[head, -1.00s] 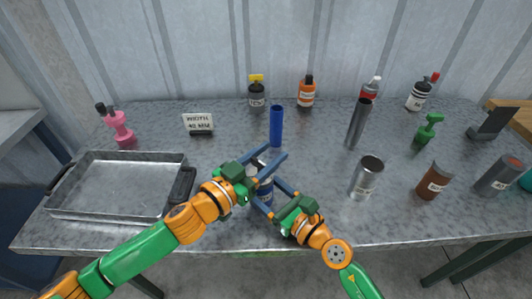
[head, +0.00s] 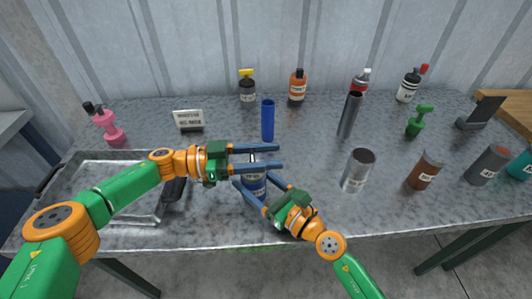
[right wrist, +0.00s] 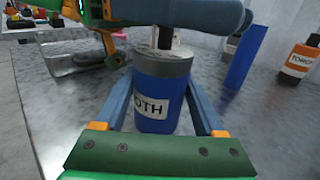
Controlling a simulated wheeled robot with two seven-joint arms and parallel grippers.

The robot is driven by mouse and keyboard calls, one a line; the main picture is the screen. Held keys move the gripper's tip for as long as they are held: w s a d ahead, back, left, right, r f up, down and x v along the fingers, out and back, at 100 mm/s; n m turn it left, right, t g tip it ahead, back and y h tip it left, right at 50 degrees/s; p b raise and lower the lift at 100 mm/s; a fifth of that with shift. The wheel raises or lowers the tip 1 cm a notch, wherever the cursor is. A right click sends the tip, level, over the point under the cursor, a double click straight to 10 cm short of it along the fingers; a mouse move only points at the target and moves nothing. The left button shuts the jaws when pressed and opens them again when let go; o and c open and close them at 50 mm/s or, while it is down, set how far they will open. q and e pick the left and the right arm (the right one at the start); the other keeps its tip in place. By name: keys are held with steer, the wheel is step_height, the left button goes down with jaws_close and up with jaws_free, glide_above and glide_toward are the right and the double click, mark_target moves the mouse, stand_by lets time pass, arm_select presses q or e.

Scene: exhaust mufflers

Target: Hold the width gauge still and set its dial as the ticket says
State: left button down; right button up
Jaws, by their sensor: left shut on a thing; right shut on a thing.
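The width gauge (head: 254,184) is a blue cylinder with a grey top and a white label partly hidden; it stands upright at the table's front. In the right wrist view the gauge (right wrist: 163,85) sits between the fingers of my right gripper (head: 256,181), which is shut on its body. A short stem (right wrist: 166,38) rises from its top. My left gripper (head: 281,157) lies level across the top, shut on the dial stem, its fingers pointing right and hiding most of the dial. The ticket (head: 188,120) is a small white sign at the back left; its text is too small to read.
A metal tray (head: 110,158) lies at the left, under my left arm. A blue tube (head: 268,121) stands just behind the gauge. A steel cylinder (head: 358,171) and brown can (head: 425,171) stand to the right. Several bottles line the back, including an orange one (head: 298,88).

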arm_select(q)
steer(key=shift+s+f+m+g, duration=0.15)
steer(key=shift+m+g, duration=0.25)
steer(key=shift+g, duration=0.2)
steer(key=shift+c, duration=1.6)
jaws_free()
